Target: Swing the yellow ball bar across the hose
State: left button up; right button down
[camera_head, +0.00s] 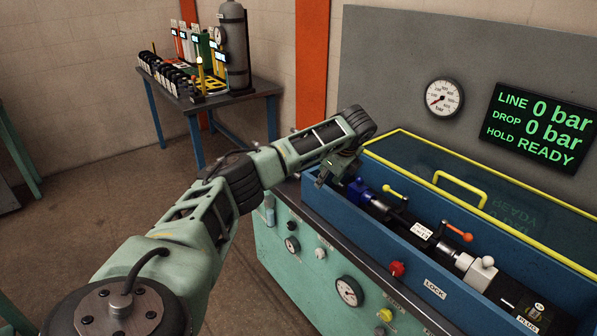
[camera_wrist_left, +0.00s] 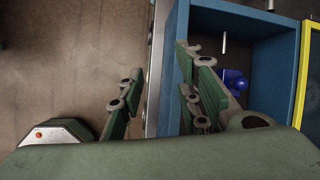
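The yellow ball bar (camera_head: 395,191) is a short rod with a round knob. It sticks up from the black hose assembly (camera_head: 380,208) in the blue trough, just right of a blue fitting (camera_head: 358,190). My left gripper (camera_head: 324,180) is at the trough's left end, left of the blue fitting and apart from the bar. The blue fitting (camera_wrist_left: 233,80) shows there beyond the right finger. The yellow bar cannot be made out in that view. My right gripper is not in view.
A yellow-edged clear lid (camera_head: 480,169) with a yellow handle stands behind the trough. An orange-tipped lever (camera_head: 458,233) and a white knob (camera_head: 488,261) lie further right. The trough's blue front wall (camera_head: 400,262) borders the bench. A gauge (camera_head: 443,97) and display (camera_head: 540,127) are behind.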

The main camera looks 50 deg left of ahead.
pick_arm(q)
jog(key=s+a+f+n, duration=0.1)
jog(key=s+a, duration=0.2)
jog(key=a, duration=0.4)
jog(key=shift+s+n+g+y, duration=0.25)
jog(key=shift+n+g+y, duration=0.05)
jog(key=shift+n, duration=0.1)
jog(key=shift+a, duration=0.1)
jog(key=shift+c, duration=0.6)
